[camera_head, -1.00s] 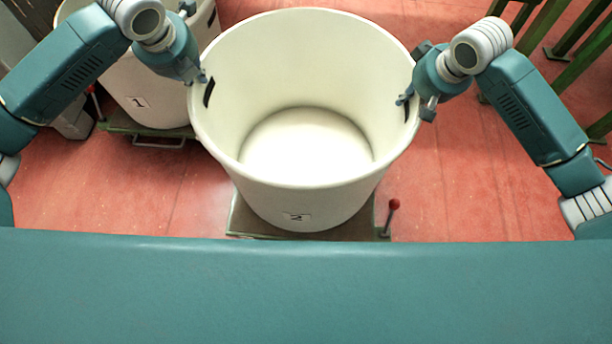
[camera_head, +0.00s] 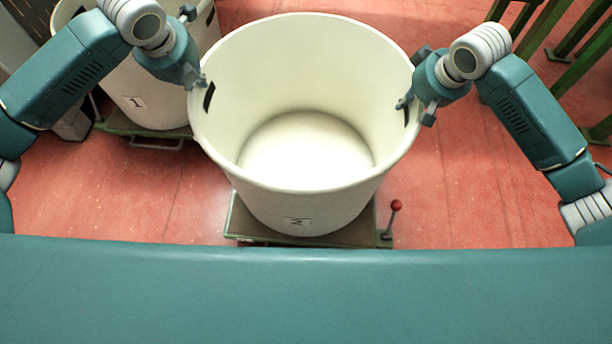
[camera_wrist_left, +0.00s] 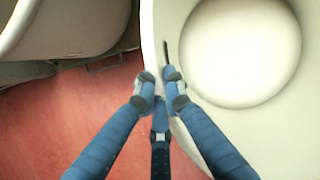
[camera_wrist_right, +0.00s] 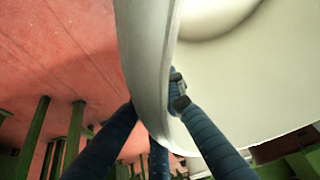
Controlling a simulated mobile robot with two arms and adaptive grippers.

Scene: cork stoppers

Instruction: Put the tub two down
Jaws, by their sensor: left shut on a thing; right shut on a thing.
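Tub two (camera_head: 305,172) is a large, empty white tub with a "2" label on its front. It is upright in the middle of the head view, over a green platform (camera_head: 270,230); I cannot tell whether its base touches the platform. My left gripper (camera_head: 204,82) is shut on its left rim by the slot, with fingers on both sides of the wall in the left wrist view (camera_wrist_left: 158,84). My right gripper (camera_head: 405,98) is shut on the right rim by the other slot. In the right wrist view the tub wall (camera_wrist_right: 146,60) passes between the fingers and hides part of one.
Tub one (camera_head: 150,95), labelled "1", stands on another green platform (camera_head: 150,132) at the left, close to my left arm. A red-knobbed lever (camera_head: 395,207) rises at the front platform's right corner. Green frames (camera_head: 575,50) stand at the back right. Red floor (camera_head: 480,190) is clear at the right.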

